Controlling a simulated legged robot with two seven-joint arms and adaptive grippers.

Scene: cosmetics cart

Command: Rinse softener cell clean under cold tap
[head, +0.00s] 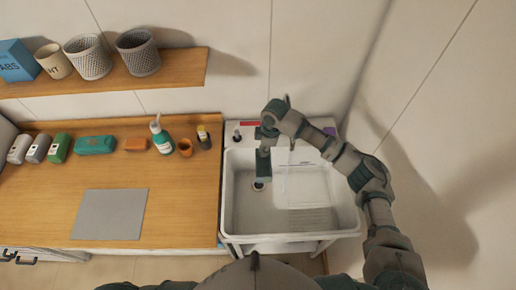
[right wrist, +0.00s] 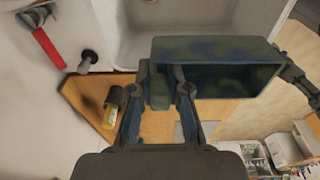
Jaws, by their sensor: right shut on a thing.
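My right gripper (head: 265,136) is over the back left part of the white sink (head: 345,220). In the right wrist view, the gripper (right wrist: 165,85) is shut on one wall of an open box-shaped cell (right wrist: 215,50). The cell is dark green with blue and brownish blotches, and its hollow inside faces the camera. It also shows in the head view as a dark teal shape (head: 263,167) above the basin, near the drain (head: 258,186). A red lever (head: 249,123) and a dark knob or spout (head: 237,135) are at the sink's back left. My left gripper is out of view.
A wooden counter (head: 180,215) adjoins the sink on the left, with a row of bottles and an orange block (head: 135,144) along its back. A grey mat (head: 110,214) lies there. A shelf (head: 185,72) holds baskets above. Wall closes the right side.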

